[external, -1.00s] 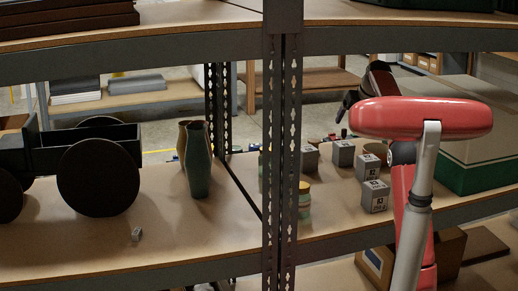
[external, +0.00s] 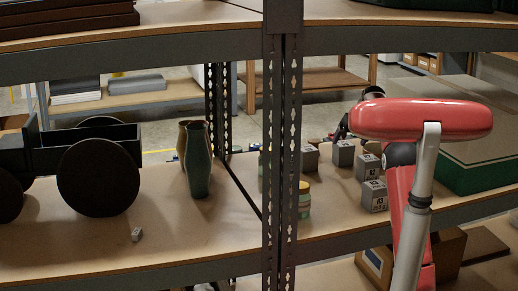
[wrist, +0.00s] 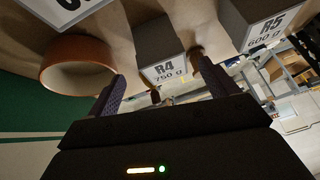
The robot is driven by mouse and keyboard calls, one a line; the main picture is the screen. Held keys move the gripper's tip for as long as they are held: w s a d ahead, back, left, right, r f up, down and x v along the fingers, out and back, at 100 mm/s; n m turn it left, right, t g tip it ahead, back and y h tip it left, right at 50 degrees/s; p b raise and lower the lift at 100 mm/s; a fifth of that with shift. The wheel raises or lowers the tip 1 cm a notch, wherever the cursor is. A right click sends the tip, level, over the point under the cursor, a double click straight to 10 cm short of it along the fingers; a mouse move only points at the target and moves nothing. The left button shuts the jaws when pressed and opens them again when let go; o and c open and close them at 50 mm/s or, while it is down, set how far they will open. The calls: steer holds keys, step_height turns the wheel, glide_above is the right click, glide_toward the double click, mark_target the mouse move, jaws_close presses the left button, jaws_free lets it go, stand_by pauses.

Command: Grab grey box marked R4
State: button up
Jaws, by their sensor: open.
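In the wrist view the grey box marked R4 (wrist: 158,42), with a white label reading 750 g, appears between the two dark fingers of my gripper (wrist: 160,72). My gripper is open, and I see no contact with the box. In the external view the gripper (external: 342,128) is a dark shape low above the back of the shelf, partly hidden behind my red arm. Several grey boxes stand near it there; their labels are too small for me to tell which is R4.
A grey box marked R5 (wrist: 262,24) stands beside R4, and a brown round pot (wrist: 80,65) is on the other side. A green-and-white case (external: 480,165) stands at the right. A steel upright (external: 280,150) divides the shelf; a green vase (external: 198,165) stands left of it.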

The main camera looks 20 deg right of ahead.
mark_target(341, 144)
steer(key=x, duration=0.6)
steer(key=shift+w+a, duration=0.15)
steer(key=shift+w, duration=0.1)
steer(key=c, duration=1.6)
steer(key=shift+r, duration=0.15)
steer(key=shift+c, duration=0.4)
steer(key=shift+r, duration=0.1)
